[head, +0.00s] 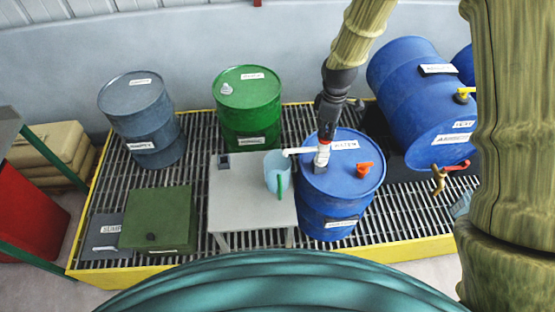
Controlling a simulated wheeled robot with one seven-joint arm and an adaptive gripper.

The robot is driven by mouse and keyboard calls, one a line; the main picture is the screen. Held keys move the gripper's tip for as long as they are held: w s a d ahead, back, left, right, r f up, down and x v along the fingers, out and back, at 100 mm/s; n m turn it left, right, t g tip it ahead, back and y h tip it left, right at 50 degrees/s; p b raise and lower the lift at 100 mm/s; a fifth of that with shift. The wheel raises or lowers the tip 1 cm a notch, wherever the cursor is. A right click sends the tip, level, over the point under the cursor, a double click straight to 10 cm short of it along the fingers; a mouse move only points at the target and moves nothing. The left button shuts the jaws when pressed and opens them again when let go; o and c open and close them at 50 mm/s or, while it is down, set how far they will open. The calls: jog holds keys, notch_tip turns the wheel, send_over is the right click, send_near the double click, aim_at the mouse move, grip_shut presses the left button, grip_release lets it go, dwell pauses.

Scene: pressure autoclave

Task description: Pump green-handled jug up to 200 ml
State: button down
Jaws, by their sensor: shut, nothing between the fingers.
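The jug (276,172), pale and translucent with a green handle (280,187), stands upright at the right edge of a grey table. A blue drum labelled WATER (342,196) stands to the right of the table. A white pump spout (299,151) reaches left from the drum's top to above the jug. My gripper (323,152) is shut, pointing down at the pump head over the drum; whether it touches the pump cannot be told. It hides most of the pump. The liquid level and any marks on the jug are too small to read.
The grey table (235,205) carries a small dark device (223,161). An orange-red fitting (364,170) is on the blue drum's lid. A green drum (247,105), a grey-blue drum (140,118) and a lying blue drum (415,90) with taps stand around, over a yellow-edged grating.

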jog(key=shift+r+p, duration=1)
jog(key=shift+r, duration=0.65)
jog(key=shift+r+p, duration=0.85)
jog(key=shift+r, duration=0.3)
notch_tip(320, 180, up, 4)
jog(key=shift+f, duration=0.15)
